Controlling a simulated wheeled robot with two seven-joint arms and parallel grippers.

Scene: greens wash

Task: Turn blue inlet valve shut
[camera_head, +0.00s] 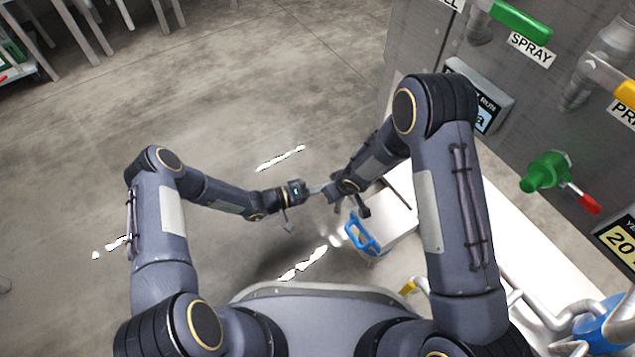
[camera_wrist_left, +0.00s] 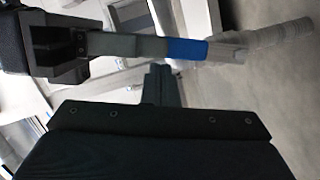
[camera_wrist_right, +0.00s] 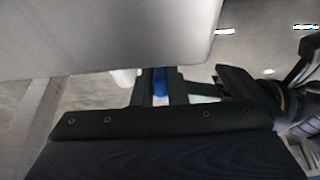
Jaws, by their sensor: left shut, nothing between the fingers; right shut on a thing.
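A blue part of the valve (camera_wrist_right: 160,80) shows between my right gripper's fingers in the right wrist view. The left wrist view shows this blue part (camera_wrist_left: 187,50) at the fingertips of my right gripper (camera_wrist_left: 160,47), with a pale grey piece beyond it. My right gripper is shut on it. In the head view the grip is hidden by the wrist. My left gripper (camera_wrist_left: 160,75) is shut and empty, close beside the right one. In the head view, a blue loop-shaped handle (camera_head: 362,237) shows below my right wrist; whether it is the same part I cannot tell.
A grey panel stands at the right with a green valve (camera_head: 545,172) bearing a red lever, a green handle (camera_head: 522,22) over a SPRAY label and a yellow handle (camera_head: 626,94). White pipes (camera_head: 540,318) run at the lower right.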

